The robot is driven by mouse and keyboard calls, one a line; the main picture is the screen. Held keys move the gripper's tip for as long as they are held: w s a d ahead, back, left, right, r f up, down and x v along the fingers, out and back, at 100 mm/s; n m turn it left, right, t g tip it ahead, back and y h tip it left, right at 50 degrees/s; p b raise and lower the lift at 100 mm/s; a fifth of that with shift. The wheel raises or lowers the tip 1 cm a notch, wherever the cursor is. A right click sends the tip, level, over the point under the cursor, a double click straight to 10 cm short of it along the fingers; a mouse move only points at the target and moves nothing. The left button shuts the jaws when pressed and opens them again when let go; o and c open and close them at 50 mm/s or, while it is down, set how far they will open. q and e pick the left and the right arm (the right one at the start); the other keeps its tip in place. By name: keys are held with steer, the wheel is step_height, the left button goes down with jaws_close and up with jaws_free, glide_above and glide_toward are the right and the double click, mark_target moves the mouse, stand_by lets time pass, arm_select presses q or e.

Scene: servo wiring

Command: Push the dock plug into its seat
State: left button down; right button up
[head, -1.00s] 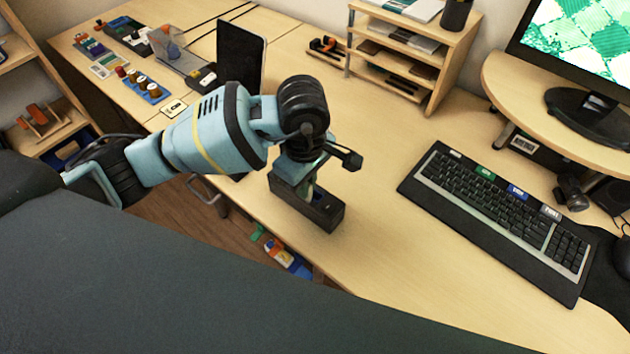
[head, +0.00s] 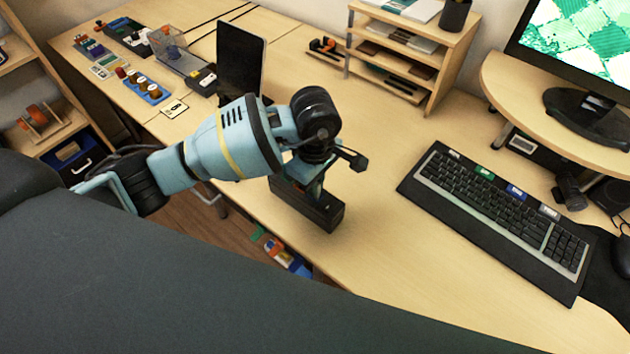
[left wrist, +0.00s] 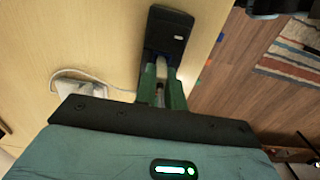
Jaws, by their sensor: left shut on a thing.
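The dock (head: 322,212) is a long black box on the desk near its front edge. It also shows in the left wrist view (left wrist: 168,32), ahead of the fingertips. My left gripper (head: 309,192) is above the dock in the head view, its fingers partly hidden by the wrist. In the left wrist view, its green fingers (left wrist: 162,72) are closed on a small pale piece between them, apparently the dock plug (left wrist: 160,86). The fingertips reach the dock's near end. I cannot tell how deep the plug sits. My right gripper is not in view.
A keyboard (head: 500,215) lies to the right, and a wooden shelf (head: 410,60) stands behind. A dark upright panel (head: 241,62) stands at the back left. In the left wrist view a pale cable (left wrist: 100,80) runs beside the gripper. Desk between dock and keyboard is clear.

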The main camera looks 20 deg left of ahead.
arm_select(q)
steer(key=shift+f, duration=0.15)
steer(key=c, duration=1.5)
jaws_free()
steer(key=shift+r, duration=6.15)
